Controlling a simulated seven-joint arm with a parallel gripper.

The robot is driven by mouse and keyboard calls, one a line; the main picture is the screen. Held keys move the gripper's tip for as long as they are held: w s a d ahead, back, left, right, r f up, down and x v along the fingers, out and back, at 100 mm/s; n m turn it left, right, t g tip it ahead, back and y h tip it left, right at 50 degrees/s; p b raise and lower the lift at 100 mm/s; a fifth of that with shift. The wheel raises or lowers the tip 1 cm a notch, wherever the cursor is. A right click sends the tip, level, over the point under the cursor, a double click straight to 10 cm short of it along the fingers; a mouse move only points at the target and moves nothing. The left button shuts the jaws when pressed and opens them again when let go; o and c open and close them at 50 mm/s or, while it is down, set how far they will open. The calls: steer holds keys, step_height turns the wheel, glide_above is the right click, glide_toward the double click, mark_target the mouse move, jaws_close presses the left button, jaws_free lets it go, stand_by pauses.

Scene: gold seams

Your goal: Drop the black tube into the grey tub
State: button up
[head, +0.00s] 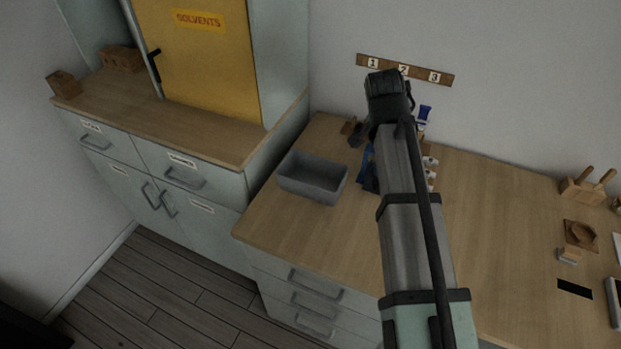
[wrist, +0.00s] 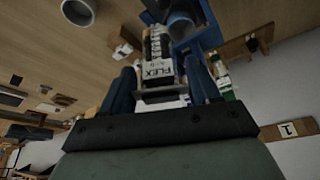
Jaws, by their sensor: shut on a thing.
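The grey tub (head: 312,178) stands on the wooden bench in the head view, left of my arm, with its open top up and its visible inside empty. In the wrist view my gripper (wrist: 160,68) has its dark blue fingers closed on either side of a dark tube (wrist: 154,46) with a white label reading FLEX. This appears to be the black tube. In the head view my arm hides the tube and most of the gripper. I cannot tell whether the tube is clear of the bench or the blue holder behind it.
A blue holder (wrist: 196,42) and grey round cups (wrist: 78,11) are close by in the wrist view. A numbered strip (head: 404,70) is on the wall. The bench just right of my arm is largely clear.

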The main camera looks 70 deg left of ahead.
steer(key=s+a+f+n, duration=0.1)
steer(key=s+a, duration=0.3)
steer(key=s, duration=0.4)
steer(key=s+a+f+n, duration=0.1)
steer(key=s+a, duration=0.3)
steer(key=s, duration=0.4)
steer(key=shift+y, duration=0.3)
steer(key=shift+s+d+f, duration=0.1)
steer(key=shift+s+f, duration=0.05)
steer(key=shift+f, duration=1.2)
steer(key=shift+s+d+f, duration=0.1)
steer(key=shift+f, duration=1.25)
steer(key=o, duration=1.1)
steer(key=shift+o, duration=0.2)
steer(key=v, duration=1.3)
steer(key=shift+r, duration=0.45)
